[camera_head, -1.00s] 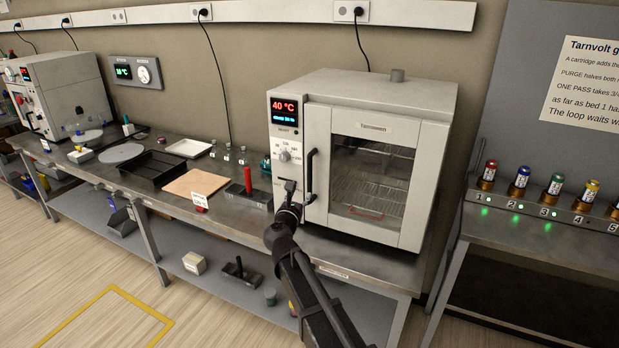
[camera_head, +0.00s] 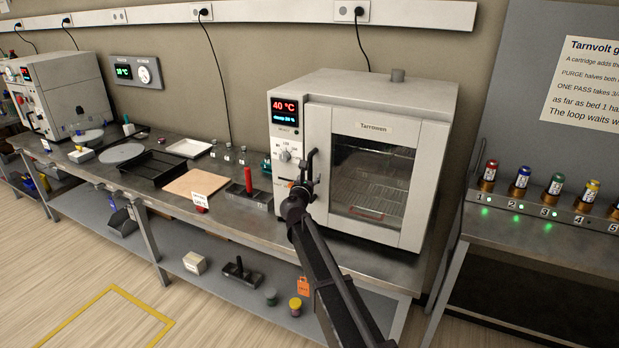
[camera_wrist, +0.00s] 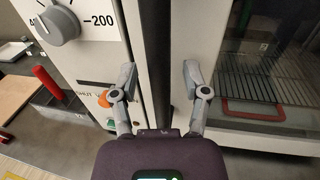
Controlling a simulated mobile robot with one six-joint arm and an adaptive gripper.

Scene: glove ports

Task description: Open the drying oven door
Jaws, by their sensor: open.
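The drying oven (camera_head: 370,150) is a white box on the bench with a closed glass-windowed door (camera_head: 366,205). Its black vertical bar handle (camera_head: 312,163) is on the door's left edge. In the wrist view the handle (camera_wrist: 157,60) runs down between the two fingers of my gripper (camera_wrist: 155,85), which is open with space on both sides. In the head view my gripper (camera_head: 303,187) is at the handle's lower part, partly hiding it. Through the door glass, wire racks (camera_wrist: 262,72) and a red-edged item (camera_wrist: 250,108) show.
The control panel (camera_head: 285,130) left of the handle reads 40 °C and carries a dial (camera_wrist: 57,25). An orange button-like part (camera_wrist: 104,100) sits close to the left finger. A red-handled block (camera_head: 249,190) and brown board (camera_head: 196,184) stand on the bench to the left.

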